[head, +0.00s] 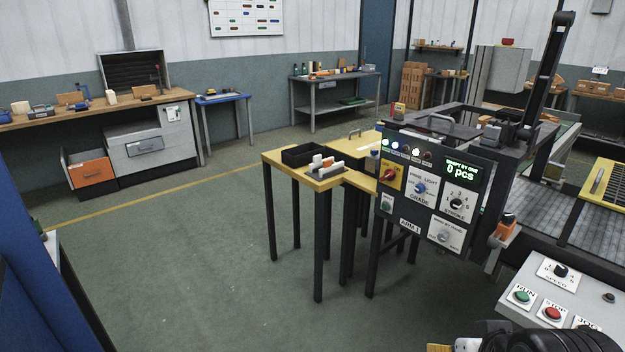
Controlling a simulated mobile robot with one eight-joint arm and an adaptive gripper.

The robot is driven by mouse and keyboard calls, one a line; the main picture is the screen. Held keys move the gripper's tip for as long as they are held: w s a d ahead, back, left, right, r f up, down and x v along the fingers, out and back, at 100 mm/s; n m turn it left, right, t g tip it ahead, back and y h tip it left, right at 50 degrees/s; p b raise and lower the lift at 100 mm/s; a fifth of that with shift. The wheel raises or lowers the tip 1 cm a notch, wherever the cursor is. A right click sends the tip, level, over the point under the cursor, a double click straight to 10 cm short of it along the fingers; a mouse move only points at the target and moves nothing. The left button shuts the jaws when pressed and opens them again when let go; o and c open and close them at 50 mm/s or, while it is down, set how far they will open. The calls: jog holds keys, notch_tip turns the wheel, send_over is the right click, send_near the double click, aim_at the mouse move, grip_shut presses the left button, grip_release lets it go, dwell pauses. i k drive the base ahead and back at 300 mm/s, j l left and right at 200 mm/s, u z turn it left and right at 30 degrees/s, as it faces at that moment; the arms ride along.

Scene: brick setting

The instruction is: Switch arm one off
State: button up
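The arm one panel (428,192) is a dark box labelled "ARM 1", facing me at the right of centre in the head view. A red rotary switch (390,176) sits on a yellow plate at its upper left. The panel also has a blue knob (420,188), a black stroke knob (456,203), a grey knob (444,237) and a green button (386,204). Its display (461,171) reads "0 pcs", and some lamps along the top are lit. The switch's exact setting is too small to read. No fingertips of my gripper show; a dark part at the bottom right edge seems mine.
A yellow table (314,182) with a black tray (304,155) stands just left of the panel. A light console (570,300) with run and stop buttons is at lower right, below a conveyor (540,205). The green floor at centre left is clear.

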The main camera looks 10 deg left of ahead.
aim_at(389, 174)
jog(key=i+j+u, duration=0.15)
jog(key=i+j, duration=0.15)
jog(key=i, duration=0.15)
jog(key=i+j+u, duration=0.1)
jog(key=i+j, duration=0.15)
jog(key=i, duration=0.25)
